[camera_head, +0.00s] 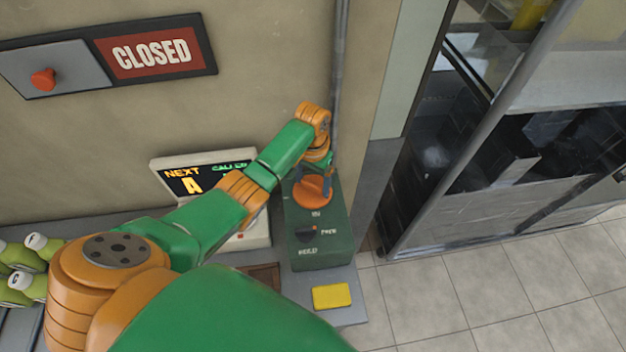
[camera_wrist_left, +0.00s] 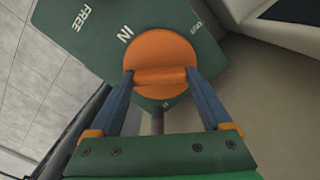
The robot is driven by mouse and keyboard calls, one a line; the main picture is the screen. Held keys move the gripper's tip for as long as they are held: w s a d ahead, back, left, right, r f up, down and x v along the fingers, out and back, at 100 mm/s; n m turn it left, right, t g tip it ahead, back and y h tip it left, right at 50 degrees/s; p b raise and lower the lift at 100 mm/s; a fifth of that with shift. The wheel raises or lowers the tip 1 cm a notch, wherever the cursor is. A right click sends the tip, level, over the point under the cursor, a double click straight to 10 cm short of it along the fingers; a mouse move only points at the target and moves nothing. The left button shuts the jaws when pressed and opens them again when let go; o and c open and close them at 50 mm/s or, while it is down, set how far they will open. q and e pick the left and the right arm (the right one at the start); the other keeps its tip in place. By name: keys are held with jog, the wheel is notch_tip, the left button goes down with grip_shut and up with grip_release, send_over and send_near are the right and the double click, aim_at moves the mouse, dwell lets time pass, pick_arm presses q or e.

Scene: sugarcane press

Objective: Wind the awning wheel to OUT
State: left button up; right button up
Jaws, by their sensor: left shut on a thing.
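The awning wheel, an orange disc with a raised grip bar (camera_head: 312,200), is on top of a dark green box (camera_head: 322,252). In the left wrist view the wheel (camera_wrist_left: 158,52) has "IN" at its rim and small lettering, seemingly "OUT", to the upper right. My left gripper (camera_wrist_left: 160,78) is shut on the wheel's bar, one blue finger at each end. It also shows in the head view, reaching the wheel from above (camera_head: 313,187). I cannot tell which mark the wheel points to. My right gripper is not in view.
A yellow block (camera_head: 332,296) lies in front. A "CLOSED" sign (camera_head: 152,53) with a red button is on the wall. Tiled floor is clear at right.

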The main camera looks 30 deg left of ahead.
pick_arm(q)
jog(key=n, duration=0.4)
jog(key=shift+w+n, duration=0.1)
jog(key=shift+n, duration=0.2)
jog(key=n, duration=1.5)
jog(key=shift+r, duration=0.1)
jog(key=n, duration=1.4)
jog(key=shift+n, duration=0.4)
jog(key=shift+r+n, duration=0.1)
jog(key=shift+n, duration=2.1)
